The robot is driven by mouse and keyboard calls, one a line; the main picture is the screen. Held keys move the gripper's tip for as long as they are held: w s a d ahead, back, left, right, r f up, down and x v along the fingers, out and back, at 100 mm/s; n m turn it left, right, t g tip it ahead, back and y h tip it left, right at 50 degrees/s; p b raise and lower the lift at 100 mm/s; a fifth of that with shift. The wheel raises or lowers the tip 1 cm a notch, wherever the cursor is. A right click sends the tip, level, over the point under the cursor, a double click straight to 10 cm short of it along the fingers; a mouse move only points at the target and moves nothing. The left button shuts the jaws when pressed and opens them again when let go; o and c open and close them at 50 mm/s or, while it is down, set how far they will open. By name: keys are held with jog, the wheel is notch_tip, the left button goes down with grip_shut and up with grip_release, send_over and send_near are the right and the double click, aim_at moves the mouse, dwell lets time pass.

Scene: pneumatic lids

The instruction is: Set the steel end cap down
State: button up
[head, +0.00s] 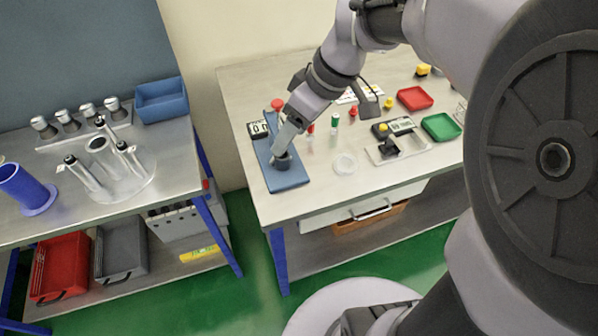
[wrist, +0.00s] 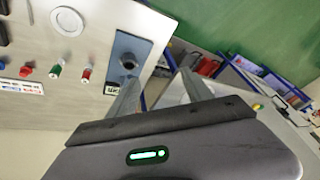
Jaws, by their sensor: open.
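My gripper (head: 281,152) is over the blue plate (head: 288,179) at the left end of the right-hand table. In the wrist view my gripper (wrist: 160,78) has its two fingers well apart, with nothing between the tips. A dark grey round piece (head: 283,163) stands on the blue plate just below the fingers, partly hidden by them. In the wrist view this piece (wrist: 128,65) is a short cylinder with a hollow or dark top, beside the left finger. I cannot tell for sure that it is the steel end cap.
A pale ring (head: 345,163) lies right of the plate. A small display (head: 259,129) and a red knob (head: 277,104) are by the plate. Red (head: 415,98) and green (head: 441,126) trays stand further right. The left bench holds a cylinder fixture (head: 105,165) and several steel pieces.

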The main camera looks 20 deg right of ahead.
jog(key=s+a+r+m+t+h, duration=0.1)
jog(key=s+a+m+t, duration=0.2)
jog(key=s+m, duration=0.8)
jog(key=s, duration=0.3)
jog(key=shift+s+a+m+h, duration=0.3)
jog(key=shift+a+m+h, duration=0.1)
